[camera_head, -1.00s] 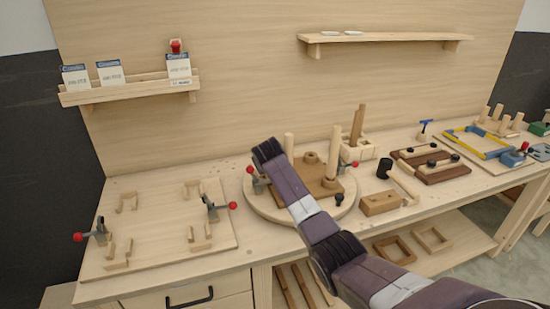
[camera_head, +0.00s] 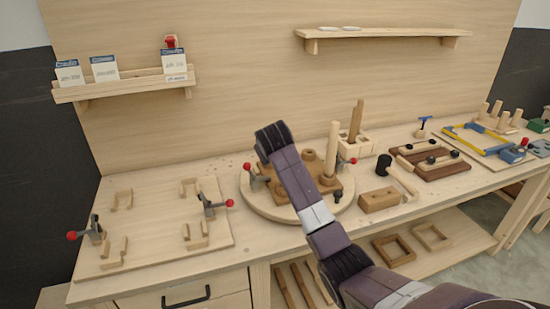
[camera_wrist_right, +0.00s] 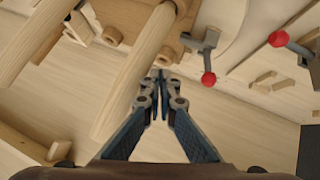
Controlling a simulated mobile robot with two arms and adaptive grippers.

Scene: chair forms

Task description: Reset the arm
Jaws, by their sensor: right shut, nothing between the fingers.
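My right arm reaches in from the lower right in the head view, over the round wooden board (camera_head: 260,205) on the workbench. Its gripper is hidden behind the arm there. In the right wrist view my right gripper (camera_wrist_right: 160,80) is shut, with its fingertips together and nothing between them. Wooden dowels (camera_wrist_right: 140,70) stand close to the left of the fingers. Red-knobbed clamps (camera_wrist_right: 208,78) are to the right of the fingers. My left gripper does not show in either view.
A flat jig board with clamps (camera_head: 150,230) lies at the bench's left. A mallet (camera_head: 384,165), a small wooden block (camera_head: 380,200) and a dark-slatted piece (camera_head: 432,162) lie right of the round board. Shelves (camera_head: 385,38) hang on the back panel.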

